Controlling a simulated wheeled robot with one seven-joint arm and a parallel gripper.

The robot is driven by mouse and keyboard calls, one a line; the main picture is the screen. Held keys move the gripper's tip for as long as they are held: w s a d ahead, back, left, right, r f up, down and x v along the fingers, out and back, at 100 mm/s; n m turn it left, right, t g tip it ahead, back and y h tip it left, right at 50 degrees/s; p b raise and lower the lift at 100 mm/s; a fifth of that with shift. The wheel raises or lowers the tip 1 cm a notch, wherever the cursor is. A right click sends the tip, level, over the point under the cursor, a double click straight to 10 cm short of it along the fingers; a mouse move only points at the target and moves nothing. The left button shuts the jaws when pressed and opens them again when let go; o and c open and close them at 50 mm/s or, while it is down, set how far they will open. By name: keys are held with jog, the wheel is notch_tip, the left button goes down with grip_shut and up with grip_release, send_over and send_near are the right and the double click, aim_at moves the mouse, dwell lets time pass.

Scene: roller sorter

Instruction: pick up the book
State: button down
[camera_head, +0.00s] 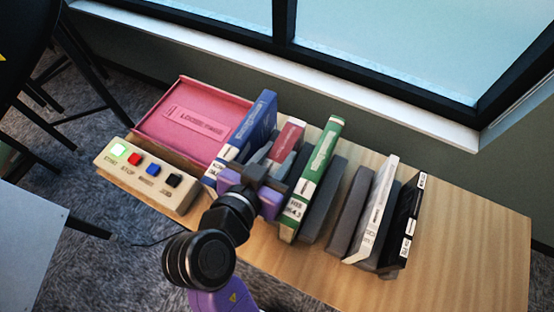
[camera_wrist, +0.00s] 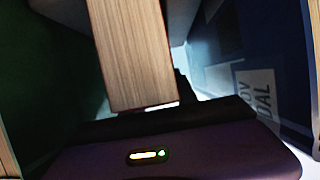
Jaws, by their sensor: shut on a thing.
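Several books stand in a row on a wooden table. A red book (camera_head: 289,134) stands between a blue book (camera_head: 252,128) and a green book (camera_head: 321,160). My gripper (camera_head: 276,160) reaches in between the blue and green books, with its grey fingers shut around the red book. The gripper and wrist hide the red book's lower front.
A white book (camera_head: 377,210) and a black book (camera_head: 405,222) stand to the right among grey dividers (camera_head: 349,212). A pink tray (camera_head: 196,118) and a button box (camera_head: 147,175) with a lit green button are left. The table's right end (camera_head: 470,240) is clear. A window is behind.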

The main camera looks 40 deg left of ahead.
notch_tip(320, 180, up, 20)
dwell(0.6)
